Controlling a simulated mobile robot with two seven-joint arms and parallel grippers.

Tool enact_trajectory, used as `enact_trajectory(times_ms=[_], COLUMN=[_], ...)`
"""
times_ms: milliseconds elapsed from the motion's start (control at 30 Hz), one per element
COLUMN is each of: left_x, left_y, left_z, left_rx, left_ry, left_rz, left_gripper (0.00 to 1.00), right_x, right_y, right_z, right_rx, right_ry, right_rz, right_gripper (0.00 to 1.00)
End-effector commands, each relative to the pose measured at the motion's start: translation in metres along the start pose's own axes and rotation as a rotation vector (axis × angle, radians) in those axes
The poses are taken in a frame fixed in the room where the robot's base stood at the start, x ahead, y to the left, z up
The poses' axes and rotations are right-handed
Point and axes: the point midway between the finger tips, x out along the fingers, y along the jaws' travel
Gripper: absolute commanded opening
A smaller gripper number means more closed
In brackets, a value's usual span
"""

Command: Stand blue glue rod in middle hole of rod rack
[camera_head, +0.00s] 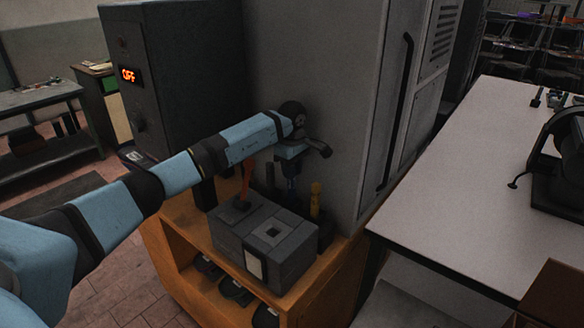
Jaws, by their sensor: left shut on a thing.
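My left gripper (291,168) reaches in from the left and points down behind a grey block. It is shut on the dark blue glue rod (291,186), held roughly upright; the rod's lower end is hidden. A yellow rod (316,198) stands to the right of it, and a dark upright piece (270,177) shows to its left. A dark body, seemingly the rod rack (325,232), shows at the grey block's back right. Most of it and its middle hole are hidden, so I cannot tell whether the blue rod is in the hole. My right gripper is not in view.
The grey block (235,244) has a square opening on top and a red upright piece (246,180). It sits on an orange shelf unit (183,270). A tall grey cabinet (330,90) stands close behind. A white table (470,190) is at right.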

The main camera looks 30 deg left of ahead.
Motion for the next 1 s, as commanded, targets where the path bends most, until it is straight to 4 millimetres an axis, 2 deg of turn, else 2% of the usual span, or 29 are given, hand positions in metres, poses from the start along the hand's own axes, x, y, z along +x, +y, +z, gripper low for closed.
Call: enact_trajectory(times_ms=[367, 400, 500, 533, 833, 1000], left_x=[0.004, 0.004, 0.004, 0.004, 0.002, -0.018], left_y=[0.0, 0.0, 0.0, 0.0, 0.0, 0.001], left_z=[0.0, 0.0, 0.0, 0.0, 0.0, -0.001], left_rx=[0.0, 0.0, 0.0, 0.0, 0.0, 0.0], left_ry=[0.0, 0.0, 0.0, 0.0, 0.0, 0.001], left_rz=[0.0, 0.0, 0.0, 0.0, 0.001, 0.004], left_gripper=[0.0, 0.26, 0.49, 0.51, 0.51, 0.51], right_x=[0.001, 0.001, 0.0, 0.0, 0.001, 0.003], right_y=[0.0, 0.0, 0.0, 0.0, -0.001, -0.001], right_z=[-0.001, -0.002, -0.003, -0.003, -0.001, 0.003], right_rx=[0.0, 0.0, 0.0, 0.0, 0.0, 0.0], right_ry=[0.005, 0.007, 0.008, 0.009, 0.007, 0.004], right_rz=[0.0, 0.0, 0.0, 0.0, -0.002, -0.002], right_gripper=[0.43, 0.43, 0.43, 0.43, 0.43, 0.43])
